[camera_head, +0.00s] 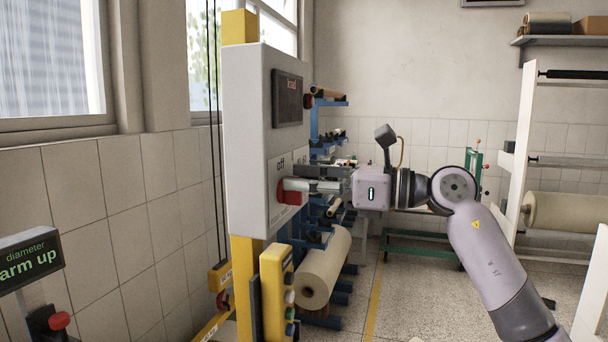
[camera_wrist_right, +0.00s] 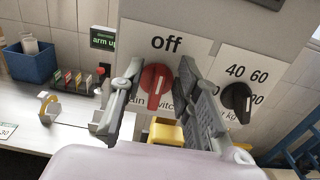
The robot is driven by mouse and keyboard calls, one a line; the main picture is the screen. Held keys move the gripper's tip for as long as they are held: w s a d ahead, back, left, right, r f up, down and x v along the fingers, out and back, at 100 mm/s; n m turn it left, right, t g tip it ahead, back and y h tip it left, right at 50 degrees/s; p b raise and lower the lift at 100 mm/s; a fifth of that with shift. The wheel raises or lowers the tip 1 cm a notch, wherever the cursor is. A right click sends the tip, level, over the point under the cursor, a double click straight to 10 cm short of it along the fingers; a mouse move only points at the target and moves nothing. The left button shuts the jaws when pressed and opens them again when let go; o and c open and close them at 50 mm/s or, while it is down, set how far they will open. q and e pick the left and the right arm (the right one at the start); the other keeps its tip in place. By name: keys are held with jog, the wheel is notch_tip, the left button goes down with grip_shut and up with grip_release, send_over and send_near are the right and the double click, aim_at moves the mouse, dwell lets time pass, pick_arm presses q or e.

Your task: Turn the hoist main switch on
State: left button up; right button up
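The hoist main switch is a red rotary knob (camera_head: 291,193) on the front of a grey control box (camera_head: 246,130). In the right wrist view the red knob (camera_wrist_right: 157,82) sits under the word "off", and its grip bar stands roughly upright. The label below it is partly covered. My right gripper (camera_head: 303,186) reaches the box from the right. In the wrist view its two fingers (camera_wrist_right: 158,90) are apart, one on each side of the knob, with small gaps showing. Whether a fingertip touches the box is unclear. My left gripper is not in view.
A black dial (camera_wrist_right: 237,98) with numbers sits right of the switch. A dark display (camera_head: 287,98) is above. A yellow button box (camera_head: 277,295) hangs below on the yellow post (camera_head: 244,285). A rack with paper rolls (camera_head: 323,270) stands behind. Floor at right is partly free.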

jog(key=shift+c, duration=0.4)
grip_shut()
